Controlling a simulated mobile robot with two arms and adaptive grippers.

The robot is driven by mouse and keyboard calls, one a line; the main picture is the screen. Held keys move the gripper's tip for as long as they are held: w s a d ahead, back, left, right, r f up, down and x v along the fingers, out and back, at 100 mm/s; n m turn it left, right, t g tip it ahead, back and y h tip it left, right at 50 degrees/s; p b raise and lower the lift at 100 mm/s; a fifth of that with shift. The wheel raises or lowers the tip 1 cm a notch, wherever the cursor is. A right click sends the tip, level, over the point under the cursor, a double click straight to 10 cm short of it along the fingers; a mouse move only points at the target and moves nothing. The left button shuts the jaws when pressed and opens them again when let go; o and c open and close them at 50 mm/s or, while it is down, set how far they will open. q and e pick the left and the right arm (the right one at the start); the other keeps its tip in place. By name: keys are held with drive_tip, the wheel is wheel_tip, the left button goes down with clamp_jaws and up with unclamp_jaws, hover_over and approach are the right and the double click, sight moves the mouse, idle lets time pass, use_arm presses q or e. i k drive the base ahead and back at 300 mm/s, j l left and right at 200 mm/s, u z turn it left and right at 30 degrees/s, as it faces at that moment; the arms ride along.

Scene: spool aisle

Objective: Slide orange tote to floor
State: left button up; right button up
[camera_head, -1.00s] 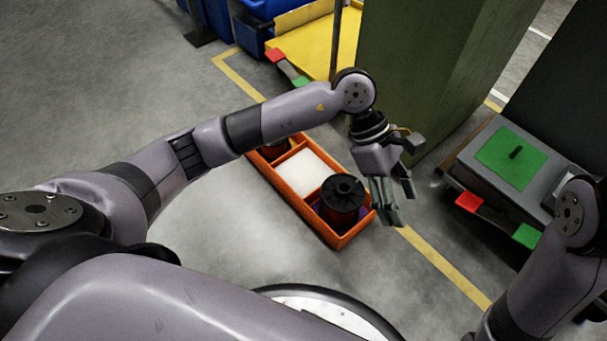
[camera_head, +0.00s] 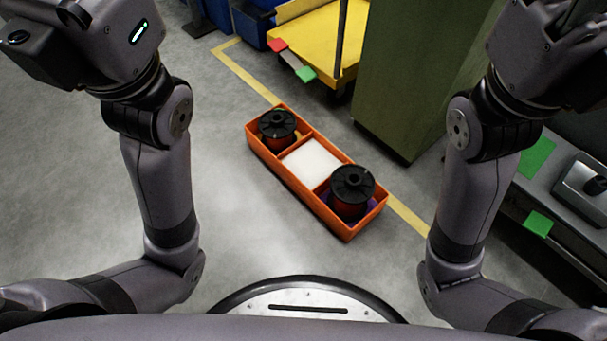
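The orange tote (camera_head: 318,207) rests on the grey floor ahead of my base, lying diagonally beside a yellow floor line. It has compartments. A dark-topped spool (camera_head: 278,124) stands in the far-left one and another dark-topped spool (camera_head: 352,184) in the near-right one, with a white block or pad (camera_head: 311,162) between them. Both my arms are raised to either side, clear of the tote. My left wrist is at the top left and my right wrist at the top right. The fingers of both grippers are beyond the top edge of the picture.
A yellow cart (camera_head: 310,30) stands behind, near blue bins (camera_head: 255,25). A green cabinet or column (camera_head: 415,80) stands just beyond the yellow line. A grey bench (camera_head: 550,190) with green patches is at the right. Floor left of the tote is clear.

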sight(306, 167)
drive_tip(key=i+j+z, duration=0.1)
drive_tip(key=j+z, duration=0.85)
drive_tip(key=k+j+z, duration=0.1)
drive_tip(key=j+z, duration=0.4)
drive_tip(key=j, duration=0.15)
